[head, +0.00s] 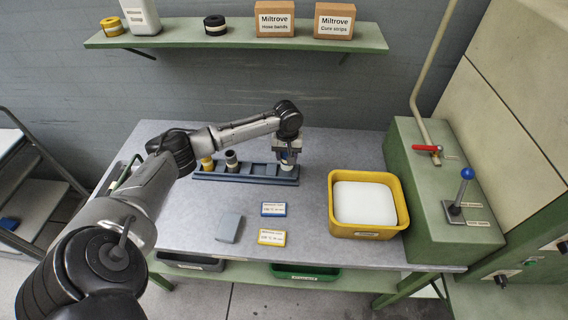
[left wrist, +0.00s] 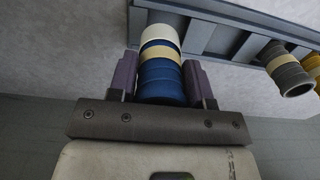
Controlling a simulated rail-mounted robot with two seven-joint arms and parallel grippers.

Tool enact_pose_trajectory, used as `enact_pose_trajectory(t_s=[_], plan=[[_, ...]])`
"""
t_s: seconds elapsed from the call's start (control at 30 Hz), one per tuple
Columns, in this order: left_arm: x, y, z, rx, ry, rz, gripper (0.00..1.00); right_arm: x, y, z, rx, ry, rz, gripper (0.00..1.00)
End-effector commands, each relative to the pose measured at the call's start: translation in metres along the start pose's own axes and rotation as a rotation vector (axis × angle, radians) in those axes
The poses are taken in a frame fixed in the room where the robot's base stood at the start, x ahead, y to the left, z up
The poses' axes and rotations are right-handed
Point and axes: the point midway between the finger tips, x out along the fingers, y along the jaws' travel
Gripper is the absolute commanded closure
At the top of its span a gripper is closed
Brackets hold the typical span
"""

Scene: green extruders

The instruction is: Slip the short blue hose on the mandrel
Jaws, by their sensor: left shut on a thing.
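The short blue hose (left wrist: 162,80) has a cream band around it and stands between the purple fingers of my left gripper (left wrist: 163,82). The gripper is shut on it. In the head view my left gripper (head: 288,155) points down at the right end of the blue-grey rack (head: 258,173). A pale cream end (left wrist: 160,36) shows beyond the blue part; I cannot tell whether it is the hose's own end or a mandrel. The rack also shows in the left wrist view (left wrist: 225,32). My right gripper is not in view.
A yellow hose (head: 207,163) and a grey hose (head: 231,161) stand at the rack's left. A yellow bin (head: 368,231) with a white block stands right. A grey block (head: 229,228), blue card (head: 273,209) and yellow card (head: 271,237) lie in front. A lever box (head: 440,190) stands far right.

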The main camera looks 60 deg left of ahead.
Motion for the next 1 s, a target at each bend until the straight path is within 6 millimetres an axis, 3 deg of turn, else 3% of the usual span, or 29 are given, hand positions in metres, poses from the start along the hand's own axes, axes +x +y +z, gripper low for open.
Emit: enact_pose_trajectory(t_s=[0.33, 0.63, 1.0], plan=[[0.013, -0.011, -0.008, 0.0, 0.0, 0.0, 0.8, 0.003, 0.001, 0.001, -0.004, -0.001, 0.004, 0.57], [0.047, -0.011, -0.007, 0.0, 0.0, -0.001, 0.8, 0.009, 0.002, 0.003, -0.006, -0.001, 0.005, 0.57], [0.049, -0.01, -0.007, 0.0, 0.001, 0.0, 0.8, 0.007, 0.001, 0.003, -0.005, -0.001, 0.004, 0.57]])
